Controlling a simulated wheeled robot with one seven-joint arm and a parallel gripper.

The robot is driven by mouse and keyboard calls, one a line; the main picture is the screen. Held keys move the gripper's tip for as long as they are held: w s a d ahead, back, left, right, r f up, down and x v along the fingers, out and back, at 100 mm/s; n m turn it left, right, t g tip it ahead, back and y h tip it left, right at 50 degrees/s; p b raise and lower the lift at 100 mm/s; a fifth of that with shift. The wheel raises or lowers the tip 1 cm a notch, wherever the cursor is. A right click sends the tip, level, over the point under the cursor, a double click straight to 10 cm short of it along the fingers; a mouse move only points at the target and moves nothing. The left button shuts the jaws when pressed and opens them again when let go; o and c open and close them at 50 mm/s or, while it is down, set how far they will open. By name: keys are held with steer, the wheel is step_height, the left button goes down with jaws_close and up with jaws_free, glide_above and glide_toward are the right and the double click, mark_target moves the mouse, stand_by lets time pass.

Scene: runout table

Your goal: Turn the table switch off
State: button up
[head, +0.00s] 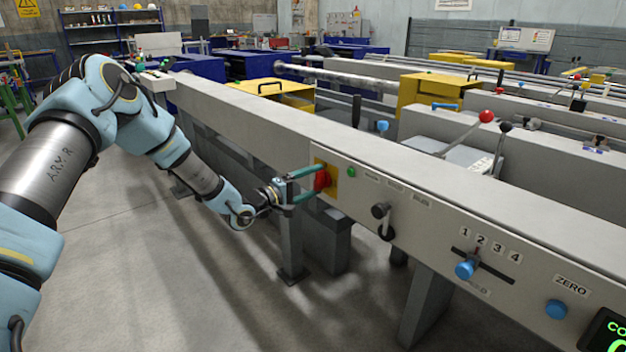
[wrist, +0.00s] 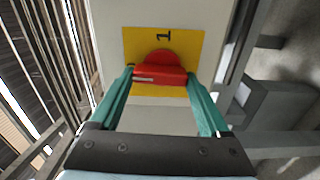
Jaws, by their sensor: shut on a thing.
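The table switch (head: 322,180) is a red rotary knob on a yellow plate (head: 333,188), set in the front face of the long grey table. In the wrist view the red knob (wrist: 160,58) has a raised bar lying across the picture. A sideways "1" is printed on the yellow plate (wrist: 188,40) above it. My gripper (head: 312,181) reaches the knob from the left in the head view. Its two green fingers (wrist: 161,76) are shut on the bar, one at each end. The lower part of the plate shows no readable mark.
A green lamp (head: 351,172), a black-handled lever (head: 382,215), a blue slider knob (head: 465,270) and a blue ZERO button (head: 556,309) sit along the panel to the right. Grey table legs (head: 290,235) stand below. The floor in front is clear.

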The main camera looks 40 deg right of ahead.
steer(key=shift+n, duration=0.4)
steer(key=o, duration=1.2)
steer(key=a, duration=1)
steer(key=shift+w+a, duration=0.3)
steer(key=shift+a, duration=0.1)
